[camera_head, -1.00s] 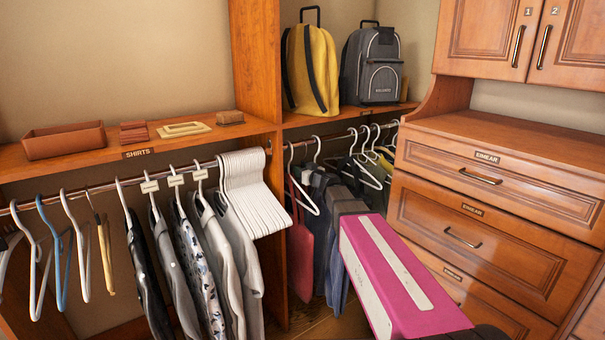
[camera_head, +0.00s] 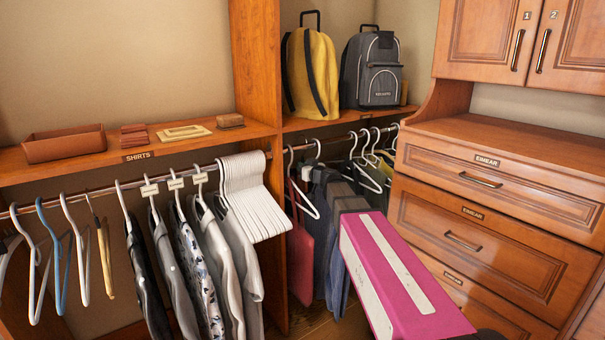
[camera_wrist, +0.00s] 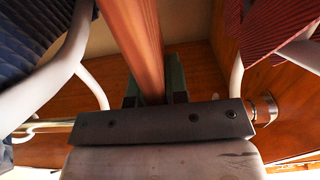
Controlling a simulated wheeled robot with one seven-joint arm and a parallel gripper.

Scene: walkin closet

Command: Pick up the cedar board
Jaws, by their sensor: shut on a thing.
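A long reddish-brown wooden board (camera_wrist: 136,35), which I take to be the cedar board, runs from the top edge of the wrist view down between my fingers. My gripper (camera_wrist: 156,88) has dark green fingers on either side of it and is shut on it. The board's far end is out of frame, and its lower end is hidden behind the dark gripper bar.
White hangers (camera_wrist: 75,60) and dark striped clothing (camera_wrist: 280,35) crowd both sides of the gripper. A rail of shirts (camera_head: 205,255), a shelf (camera_head: 95,162) with a brown tray (camera_head: 65,146), two backpacks (camera_head: 370,70) and a drawer unit (camera_head: 500,240) surround my arm.

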